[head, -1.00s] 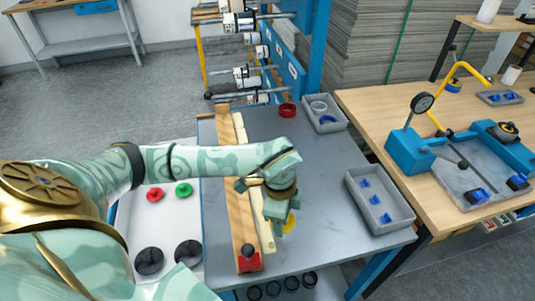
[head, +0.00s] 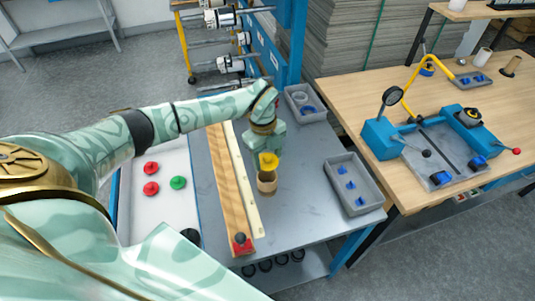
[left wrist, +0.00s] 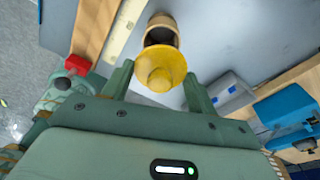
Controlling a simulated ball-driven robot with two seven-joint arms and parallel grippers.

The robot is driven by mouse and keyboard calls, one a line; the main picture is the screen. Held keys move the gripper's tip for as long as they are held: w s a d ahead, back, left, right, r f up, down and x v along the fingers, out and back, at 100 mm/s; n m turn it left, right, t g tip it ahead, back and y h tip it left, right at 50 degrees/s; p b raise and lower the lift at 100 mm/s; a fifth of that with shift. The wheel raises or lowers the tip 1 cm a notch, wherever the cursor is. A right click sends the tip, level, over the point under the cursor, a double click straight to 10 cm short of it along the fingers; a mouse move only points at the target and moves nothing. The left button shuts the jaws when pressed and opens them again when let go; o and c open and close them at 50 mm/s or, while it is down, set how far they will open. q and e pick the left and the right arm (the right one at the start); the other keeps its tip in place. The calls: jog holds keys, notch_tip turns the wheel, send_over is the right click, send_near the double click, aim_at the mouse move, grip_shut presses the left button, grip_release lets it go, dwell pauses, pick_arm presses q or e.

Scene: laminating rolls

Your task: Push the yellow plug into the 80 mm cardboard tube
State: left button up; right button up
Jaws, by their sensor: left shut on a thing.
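The yellow plug (head: 268,159) is in my left gripper (head: 266,149), which points down over the steel table. In the left wrist view the plug (left wrist: 160,68) sits between the two fingers (left wrist: 158,76), its wide flange facing the tube. The brown cardboard tube (head: 267,183) stands on the table directly below the plug. In the left wrist view the tube (left wrist: 161,20) shows its dark open mouth beyond the flange's edge. Whether the plug touches the rim or enters it, I cannot tell. My right gripper is not in view.
A wooden straightedge board (head: 232,195) with a red end stop (head: 242,244) lies left of the tube. A grey bin (head: 353,184) with blue plugs stands to the right, another grey bin (head: 304,103) behind. Red and green discs lie on the white surface at left.

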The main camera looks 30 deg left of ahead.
pick_arm(q)
jog(key=shift+f+b, duration=2.75)
jog(key=shift+f, duration=0.85)
jog(key=shift+s+f, duration=0.1)
jog(key=o, duration=1)
jog(key=shift+o, duration=0.2)
notch_tip(320, 180, up, 16)
jog(key=a+p, duration=0.2)
jog(key=shift+w, duration=0.4)
